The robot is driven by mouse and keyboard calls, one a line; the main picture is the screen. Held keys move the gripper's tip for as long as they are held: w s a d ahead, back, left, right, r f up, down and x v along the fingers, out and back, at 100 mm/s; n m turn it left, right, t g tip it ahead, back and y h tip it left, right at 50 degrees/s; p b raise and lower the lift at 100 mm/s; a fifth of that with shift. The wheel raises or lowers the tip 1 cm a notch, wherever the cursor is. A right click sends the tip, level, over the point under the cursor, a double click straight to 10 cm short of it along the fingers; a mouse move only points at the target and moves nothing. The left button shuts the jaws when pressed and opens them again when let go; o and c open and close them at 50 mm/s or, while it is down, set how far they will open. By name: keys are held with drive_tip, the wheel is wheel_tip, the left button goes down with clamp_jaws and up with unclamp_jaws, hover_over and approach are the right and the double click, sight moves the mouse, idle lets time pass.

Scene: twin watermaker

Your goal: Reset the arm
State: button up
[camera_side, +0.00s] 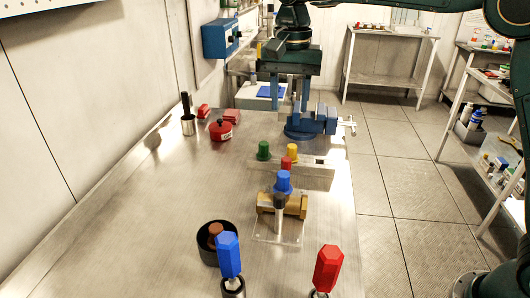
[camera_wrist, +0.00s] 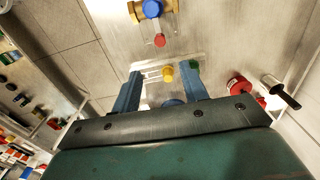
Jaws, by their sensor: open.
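My gripper (camera_side: 291,92) is at the far end of the metal bench in the side view, raised above the bench and pointing down. Its two blue fingers are apart with nothing held between them. The blue vise (camera_side: 312,122) stands on the bench below and slightly in front of the gripper. It is mostly hidden behind the gripper in the wrist view.
A brass valve with blue knob (camera_side: 283,183) stands mid-bench. A rack with green knob (camera_side: 263,150) and yellow knob (camera_side: 292,152) is behind it. Blue (camera_side: 229,254) and red (camera_side: 328,268) handled tools stand at the front. A red canister (camera_side: 221,130) is left. The left bench surface is clear.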

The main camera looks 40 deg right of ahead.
drive_tip(key=s+d+r+n+t, duration=0.2)
drive_tip(key=s+d, duration=0.2)
drive_tip(key=s, duration=0.4)
drive_tip(key=s+d+r+n+t, duration=0.1)
drive_tip(key=s+d+r+n, duration=0.2)
drive_tip(key=s, duration=0.5)
drive_tip(key=s+d+f+n+t, duration=0.1)
drive_tip(key=s+d+f+n, duration=0.1)
drive_tip(key=s+f, duration=0.2)
drive_tip(key=s+d+f+n+t, duration=0.1)
drive_tip(key=s+d+f+n, duration=0.1)
drive_tip(key=s, duration=0.8)
drive_tip(key=shift+s+f+t, duration=0.2)
drive_tip(key=shift+f+t, duration=0.1)
drive_tip(key=shift+f, duration=0.6)
drive_tip(key=shift+d, duration=0.1)
